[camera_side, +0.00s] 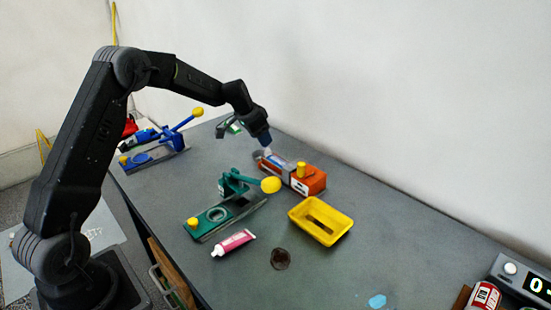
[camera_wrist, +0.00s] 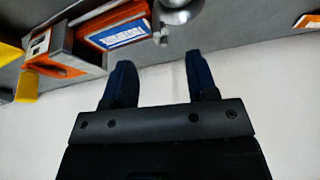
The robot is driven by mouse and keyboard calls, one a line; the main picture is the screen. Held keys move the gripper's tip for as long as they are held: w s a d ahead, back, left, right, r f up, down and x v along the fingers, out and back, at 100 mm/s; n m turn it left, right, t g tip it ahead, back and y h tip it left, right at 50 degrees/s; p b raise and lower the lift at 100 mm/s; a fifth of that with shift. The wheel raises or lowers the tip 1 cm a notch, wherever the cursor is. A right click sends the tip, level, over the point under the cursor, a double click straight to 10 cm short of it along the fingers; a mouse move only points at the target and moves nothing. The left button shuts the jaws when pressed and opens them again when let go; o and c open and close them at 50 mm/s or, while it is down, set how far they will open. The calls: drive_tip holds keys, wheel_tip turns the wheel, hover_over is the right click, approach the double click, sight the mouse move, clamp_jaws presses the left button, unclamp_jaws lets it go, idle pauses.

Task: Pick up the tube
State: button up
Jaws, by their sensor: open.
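A pink tube with white ends (camera_side: 233,243) lies on the grey table near its front edge, in the side view. I cannot make it out in the wrist view. My gripper (camera_side: 264,142) is up at the back of the table, above and beside the orange box, well away from the tube. In the wrist view my gripper (camera_wrist: 161,68) shows two dark blue fingers spread apart with nothing between them. The tube lies just in front of the green clamp (camera_side: 225,214).
An orange box (camera_side: 311,184) with a yellow knob stands at the back, close to my gripper. A yellow tray (camera_side: 338,231) and a dark round spot (camera_side: 280,259) are right of the tube. A blue clamp (camera_side: 158,154) stands far left. A red can (camera_side: 484,297) is at lower right.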

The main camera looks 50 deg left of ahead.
sight(269, 147)
drive_tip(key=shift+x, duration=2.6)
drive_tip(key=shift+w, duration=0.2)
drive_tip(key=shift+c, duration=0.5)
drive_tip(key=c, duration=0.7)
